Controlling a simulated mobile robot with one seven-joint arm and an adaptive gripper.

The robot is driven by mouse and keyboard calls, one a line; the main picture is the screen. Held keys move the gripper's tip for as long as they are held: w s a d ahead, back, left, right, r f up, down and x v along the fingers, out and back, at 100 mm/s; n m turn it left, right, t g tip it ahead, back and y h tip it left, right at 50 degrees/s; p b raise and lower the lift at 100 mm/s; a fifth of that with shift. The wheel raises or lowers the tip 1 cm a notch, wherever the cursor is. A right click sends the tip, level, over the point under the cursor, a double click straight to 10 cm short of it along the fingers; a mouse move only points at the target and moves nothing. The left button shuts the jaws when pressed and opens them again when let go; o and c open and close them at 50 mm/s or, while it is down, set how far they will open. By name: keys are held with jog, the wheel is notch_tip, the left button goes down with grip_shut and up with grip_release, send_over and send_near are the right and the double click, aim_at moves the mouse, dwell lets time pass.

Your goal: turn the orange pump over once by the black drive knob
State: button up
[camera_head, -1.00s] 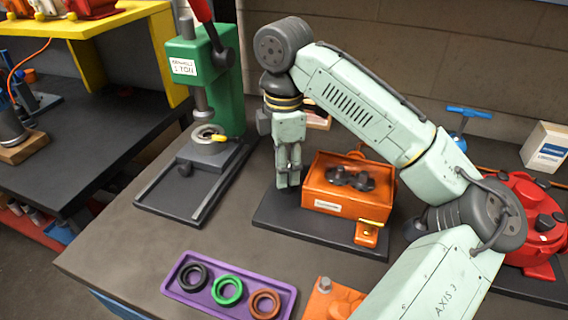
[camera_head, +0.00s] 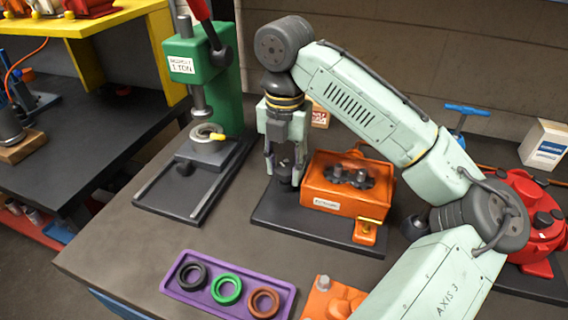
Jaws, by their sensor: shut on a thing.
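The orange pump (camera_head: 322,194) sits on a dark base plate (camera_head: 325,232) in the middle of the bench. Its top is open, and dark toothed rotors (camera_head: 350,175) show inside. My gripper (camera_head: 285,176) points down at the pump's left side. Its two fingers straddle a dark part, which I take to be the black drive knob (camera_head: 285,173), and are shut on it. The fingers hide part of the knob.
A green press (camera_head: 205,90) stands left of the pump. A purple tray (camera_head: 172,278) with black, green and brown rings lies in front. A red motor (camera_head: 530,215) and a white box (camera_head: 545,145) are at right. Bare bench lies left of the tray.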

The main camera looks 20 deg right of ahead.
aim_at(285, 170)
jog(key=shift+n, duration=1.2)
jog(key=o, duration=1.2)
jog(key=shift+c, duration=0.2)
jog(key=shift+d, duration=0.1)
jog(key=shift+r, duration=4)
